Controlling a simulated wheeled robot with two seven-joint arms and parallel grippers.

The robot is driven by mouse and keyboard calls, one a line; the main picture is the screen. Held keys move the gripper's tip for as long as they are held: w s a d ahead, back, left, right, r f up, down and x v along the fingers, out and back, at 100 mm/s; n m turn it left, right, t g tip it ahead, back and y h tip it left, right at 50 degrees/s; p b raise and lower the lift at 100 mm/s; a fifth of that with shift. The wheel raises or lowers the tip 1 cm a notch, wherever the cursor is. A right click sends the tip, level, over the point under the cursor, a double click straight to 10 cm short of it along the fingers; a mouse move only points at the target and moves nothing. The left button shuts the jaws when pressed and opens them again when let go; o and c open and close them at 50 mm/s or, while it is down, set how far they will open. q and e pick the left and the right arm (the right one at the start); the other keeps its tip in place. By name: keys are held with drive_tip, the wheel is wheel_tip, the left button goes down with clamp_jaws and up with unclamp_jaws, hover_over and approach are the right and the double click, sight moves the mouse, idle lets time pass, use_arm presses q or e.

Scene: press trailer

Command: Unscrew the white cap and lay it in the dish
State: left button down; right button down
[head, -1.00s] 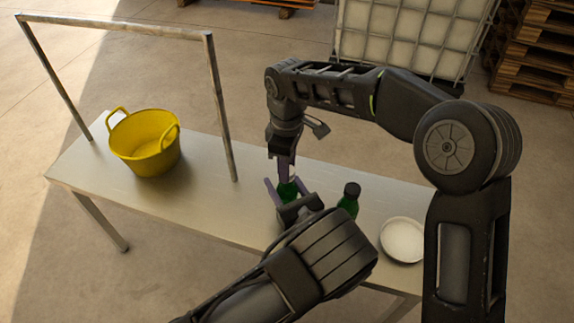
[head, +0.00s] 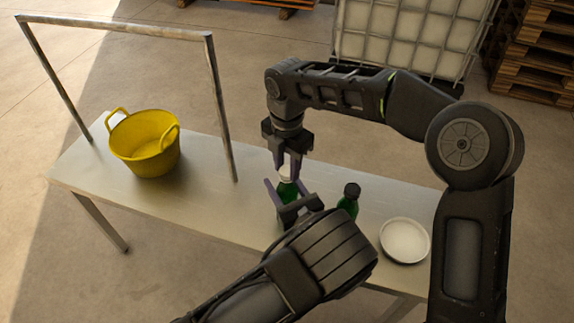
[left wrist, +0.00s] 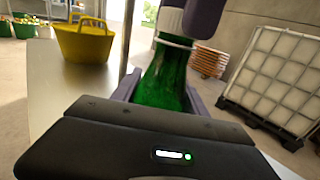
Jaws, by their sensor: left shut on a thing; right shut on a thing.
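A green bottle (head: 287,191) stands on the metal table, and it also shows in the left wrist view (left wrist: 165,78). My left gripper (head: 287,200) is shut around the bottle's body from the front. The white cap (head: 286,172) is at the top of the bottle, and in the left wrist view (left wrist: 172,22) it sits at the neck. My right gripper (head: 287,166) comes from above and is shut on the cap; its purple fingers partly hide it. The white dish (head: 405,240) lies empty on the right of the table.
A second green bottle with a dark cap (head: 350,198) stands between the held bottle and the dish. A yellow tub (head: 146,144) and a metal frame (head: 222,110) are on the left. The table (head: 215,205) is bare between tub and bottle.

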sight(287, 170)
drive_tip(key=shift+r, duration=0.25)
idle(0.3)
drive_tip(key=shift+r, duration=0.85)
drive_tip(key=shift+r, duration=0.1)
drive_tip(key=shift+r, duration=1.9)
use_arm(q)
drive_tip(key=c, duration=0.5)
unclamp_jaws()
drive_tip(key=shift+s, duration=0.1)
drive_tip(key=b+v, duration=0.1)
drive_tip(key=v, duration=1.1)
use_arm(e)
drive_tip(key=shift+f, duration=0.65)
